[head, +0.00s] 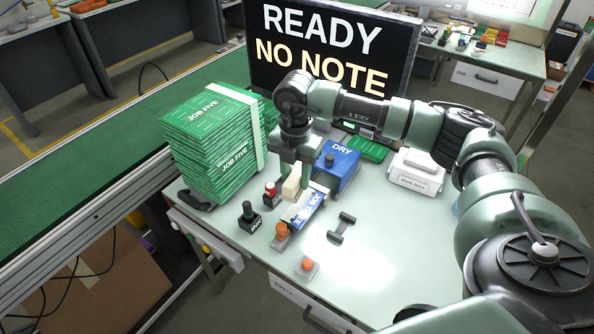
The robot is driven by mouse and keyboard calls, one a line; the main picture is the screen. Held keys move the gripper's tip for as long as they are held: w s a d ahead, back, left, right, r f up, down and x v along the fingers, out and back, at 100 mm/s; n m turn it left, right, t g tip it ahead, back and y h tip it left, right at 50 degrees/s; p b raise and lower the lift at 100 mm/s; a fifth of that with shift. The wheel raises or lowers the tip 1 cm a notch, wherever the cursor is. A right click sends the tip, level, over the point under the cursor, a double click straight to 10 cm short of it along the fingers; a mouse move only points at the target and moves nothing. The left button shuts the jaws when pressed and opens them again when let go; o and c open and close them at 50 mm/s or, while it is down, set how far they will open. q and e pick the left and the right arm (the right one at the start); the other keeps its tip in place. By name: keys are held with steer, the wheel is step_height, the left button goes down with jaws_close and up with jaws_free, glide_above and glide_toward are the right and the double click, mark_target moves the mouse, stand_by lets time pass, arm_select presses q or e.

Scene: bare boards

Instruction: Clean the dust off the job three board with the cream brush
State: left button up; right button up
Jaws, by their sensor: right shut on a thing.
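My right gripper (294,168) points down over the middle of the table. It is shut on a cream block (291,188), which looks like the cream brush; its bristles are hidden. The cream block is just above or at the end of a blue-and-white lettered holder (305,208); I cannot tell whether they touch. No board marked job three can be read. A stack of green boards (212,135) at the left reads JOB FIVE. A green piece (370,149) lies partly hidden behind my right arm. My left gripper is not in view.
A blue box marked DRY (338,166) stands right of the gripper. Black (249,217), red (271,190) and orange-knobbed stamps (307,265) stand nearby, with a dark grey tool (341,229). A white box (416,172) is at right. The screen (330,48) reads READY NO NOTE.

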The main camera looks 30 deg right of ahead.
steer(key=shift+w+d+m, duration=0.1)
steer(key=shift+d+m, duration=0.25)
steer(key=shift+m, duration=0.45)
steer(key=shift+f, duration=0.25)
step_height(320, 180, down, 7)
steer(key=b, duration=0.5)
steer(key=shift+f, duration=0.2)
steer(key=shift+f+b, duration=0.6)
steer(key=shift+f, duration=0.05)
stand_by(0.6)
steer(key=shift+d, duration=0.1)
stand_by(0.4)
steer(key=shift+w+d+b, duration=0.2)
steer(key=shift+w+d, duration=0.1)
steer(key=shift+d, duration=0.35)
steer(key=shift+w+d+b, duration=0.2)
steer(key=shift+w+d, duration=0.05)
steer(key=shift+d, duration=0.4)
steer(key=shift+a, duration=0.2)
steer(key=shift+s+a+p, duration=0.25)
steer(key=shift+s+a, duration=0.05)
steer(key=shift+a, duration=0.35)
steer(key=shift+s+a+p, duration=0.2)
steer(key=shift+s+a, duration=0.1)
steer(key=shift+a, duration=0.3)
steer(key=shift+d, duration=0.15)
